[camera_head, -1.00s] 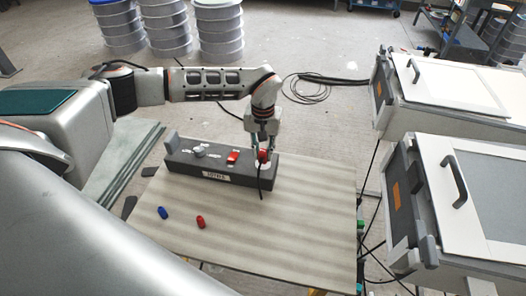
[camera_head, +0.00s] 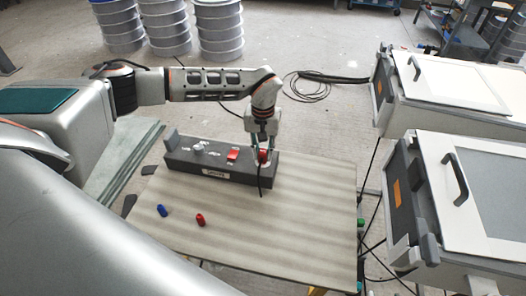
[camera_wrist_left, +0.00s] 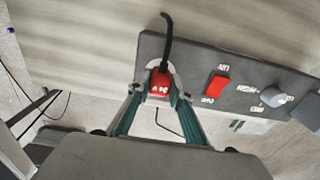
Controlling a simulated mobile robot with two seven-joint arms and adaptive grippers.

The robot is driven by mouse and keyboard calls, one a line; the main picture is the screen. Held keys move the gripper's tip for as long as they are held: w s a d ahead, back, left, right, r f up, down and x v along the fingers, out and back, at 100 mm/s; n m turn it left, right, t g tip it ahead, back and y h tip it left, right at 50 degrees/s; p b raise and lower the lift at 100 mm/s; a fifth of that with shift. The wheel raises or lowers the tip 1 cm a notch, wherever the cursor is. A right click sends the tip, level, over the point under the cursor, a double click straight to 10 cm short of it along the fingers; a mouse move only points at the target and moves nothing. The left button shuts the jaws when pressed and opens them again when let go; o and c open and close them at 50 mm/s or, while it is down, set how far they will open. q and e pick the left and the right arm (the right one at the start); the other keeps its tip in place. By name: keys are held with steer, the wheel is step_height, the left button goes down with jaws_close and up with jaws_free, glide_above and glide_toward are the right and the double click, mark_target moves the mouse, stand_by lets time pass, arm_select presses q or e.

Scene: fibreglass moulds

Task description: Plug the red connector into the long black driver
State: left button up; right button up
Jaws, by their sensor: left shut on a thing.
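The long black driver (camera_head: 215,172) lies on the table, a dark box with a label on its front side. My left gripper (camera_head: 263,155) points down over its right end. In the left wrist view the fingers (camera_wrist_left: 160,90) are shut on the red connector (camera_wrist_left: 160,83), which has a black cable (camera_wrist_left: 167,40). The connector sits at a pale round socket area on the driver's top face. Whether it is fully seated cannot be told. The connector also shows between the fingers in the head view (camera_head: 263,156). My right gripper is not in view.
The driver's top carries a red rocker switch (camera_wrist_left: 216,86) and a grey knob (camera_wrist_left: 273,96). A blue piece (camera_head: 162,210) and a red piece (camera_head: 200,219) lie on the table (camera_head: 290,235). Grey cabinets (camera_head: 470,180) stand at the right. The table's front right is clear.

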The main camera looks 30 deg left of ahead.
arm_select(q)
steer(key=o, duration=1.1)
steer(key=shift+o, duration=0.2)
step_height(320, 180, up, 12)
